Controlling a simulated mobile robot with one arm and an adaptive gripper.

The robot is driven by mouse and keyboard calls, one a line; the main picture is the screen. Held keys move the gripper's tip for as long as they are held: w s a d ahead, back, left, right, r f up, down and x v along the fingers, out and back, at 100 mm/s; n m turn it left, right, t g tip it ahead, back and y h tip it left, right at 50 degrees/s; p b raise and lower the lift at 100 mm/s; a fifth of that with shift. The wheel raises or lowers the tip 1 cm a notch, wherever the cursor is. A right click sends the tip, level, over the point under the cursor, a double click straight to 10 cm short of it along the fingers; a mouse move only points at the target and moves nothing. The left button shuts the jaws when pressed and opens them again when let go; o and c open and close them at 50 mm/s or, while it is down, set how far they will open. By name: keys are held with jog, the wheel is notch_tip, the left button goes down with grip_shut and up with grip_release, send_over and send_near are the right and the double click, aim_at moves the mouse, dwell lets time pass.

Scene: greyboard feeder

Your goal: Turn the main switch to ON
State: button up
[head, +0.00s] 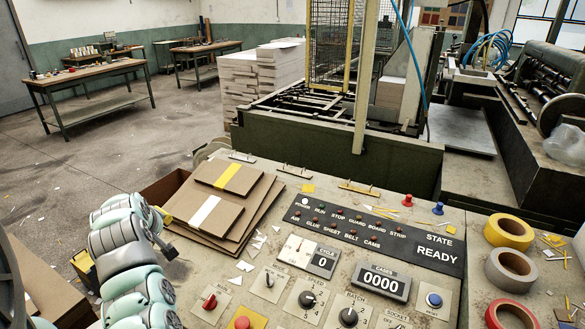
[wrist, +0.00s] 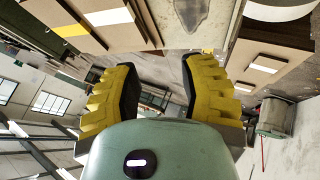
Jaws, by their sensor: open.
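The main switch (head: 209,301) is a red rotary knob on a pale plate at the lower left of the sloping control panel (head: 262,258) in the head view. Its small label appears to read MAIN; its exact setting is too small to read. My gripper (wrist: 157,68) shows in the wrist view with its two yellow-and-black fingers spread wide and nothing between them. In the head view my arm stands at the left, beside the panel, and the fingers are not clearly seen. The switch is not visible in the wrist view, and the gripper is apart from it.
Brown board stacks (head: 213,205) with yellow and white bands lie at the panel's left. Other knobs, a red button (head: 242,322) and the CASES counter (head: 381,281) surround the switch. The display reads READY.

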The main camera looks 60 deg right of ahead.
jog(key=shift+w+a+r+t+p, duration=0.2)
jog(key=shift+w+r+t+p, duration=0.45)
jog(key=shift+r, duration=0.4)
jog(key=shift+w+a+r+t+p, duration=0.15)
jog(key=shift+w+r+t+p, duration=0.25)
jog(key=shift+w+r, duration=0.5)
jog(key=shift+s+r, duration=0.1)
jog(key=shift+s, duration=0.05)
